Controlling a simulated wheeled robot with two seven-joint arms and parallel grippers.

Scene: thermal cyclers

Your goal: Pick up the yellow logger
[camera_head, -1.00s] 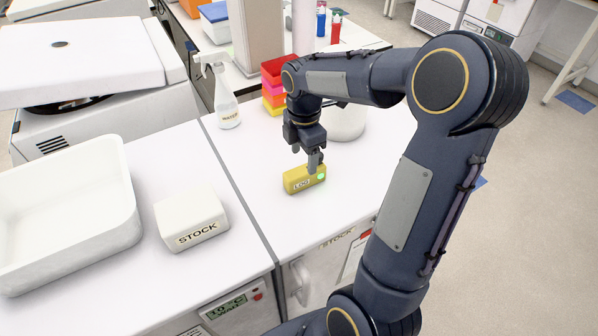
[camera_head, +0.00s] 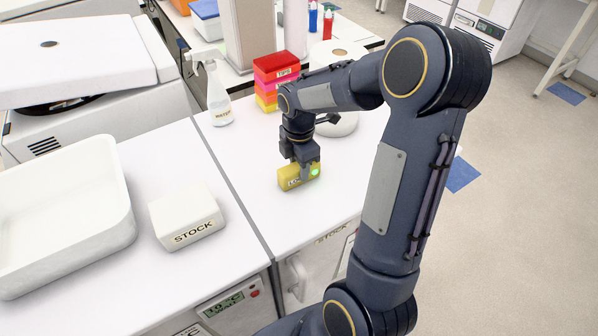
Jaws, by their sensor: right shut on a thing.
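The yellow logger (camera_head: 290,182) is a small block with a dark-lettered label and a green light on its front, at the front of the right-hand white bench. My right gripper (camera_head: 305,168) comes down on it from above and is shut on it. The fingers hide part of its top. I cannot tell whether its underside is clear of the bench. My left gripper is not in view.
A white STOCK box (camera_head: 187,216) and a white tray (camera_head: 62,215) stand on the left bench. A WATER spray bottle (camera_head: 218,95) and stacked coloured boxes (camera_head: 276,80) stand behind the logger. A round white object (camera_head: 338,124) is partly hidden by my arm. Bench around the logger is clear.

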